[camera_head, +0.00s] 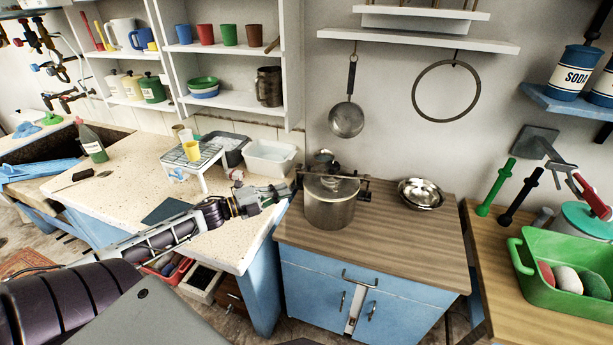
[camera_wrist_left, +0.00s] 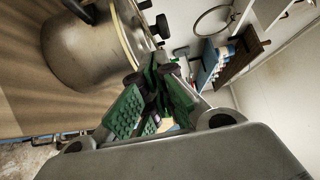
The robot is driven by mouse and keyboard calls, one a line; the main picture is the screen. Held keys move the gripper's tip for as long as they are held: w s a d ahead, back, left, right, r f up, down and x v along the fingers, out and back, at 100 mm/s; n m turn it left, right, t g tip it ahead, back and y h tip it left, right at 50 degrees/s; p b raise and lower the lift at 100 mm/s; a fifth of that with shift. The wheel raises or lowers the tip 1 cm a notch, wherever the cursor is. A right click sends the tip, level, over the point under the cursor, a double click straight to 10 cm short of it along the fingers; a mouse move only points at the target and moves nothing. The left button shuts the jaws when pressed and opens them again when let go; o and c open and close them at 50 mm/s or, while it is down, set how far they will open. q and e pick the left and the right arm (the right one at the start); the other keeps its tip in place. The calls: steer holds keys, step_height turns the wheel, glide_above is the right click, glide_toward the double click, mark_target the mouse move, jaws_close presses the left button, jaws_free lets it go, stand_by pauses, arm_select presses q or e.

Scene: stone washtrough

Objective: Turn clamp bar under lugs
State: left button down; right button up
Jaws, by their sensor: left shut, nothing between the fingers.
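A steel pot (camera_head: 330,208) with a lid stands on the wood-topped cabinet in the head view. A bar with dark ends (camera_head: 364,183) appears to lie across the lid; whether it sits under the lugs is too small to tell. My left gripper (camera_head: 284,191) is shut and empty, just left of the pot near its rim. In the left wrist view, the green-padded fingers (camera_wrist_left: 156,78) are together beside the pot (camera_wrist_left: 85,50), and dark fittings (camera_wrist_left: 160,26) show at the lid's edge. I cannot tell whether the fingers touch the bar. My right gripper is out of view.
Steel bowls (camera_head: 421,194) sit right of the pot on the wooden top (camera_head: 400,244). A white tub (camera_head: 270,158) and a small rack (camera_head: 193,156) stand on the speckled counter at left. A pan (camera_head: 346,119) and a ring (camera_head: 447,119) hang behind. A green basin (camera_head: 560,302) is at right.

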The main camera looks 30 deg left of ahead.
arm_select(q)
steer(key=shift+w+d, duration=0.1)
steer(key=shift+w, duration=0.05)
steer(key=shift+w+d, duration=0.35)
steer(key=shift+w, duration=1.5)
steer(key=shift+w+d, duration=0.3)
steer(key=shift+w, duration=1.55)
steer(key=shift+w+d, duration=0.35)
steer(key=shift+w, duration=1.5)
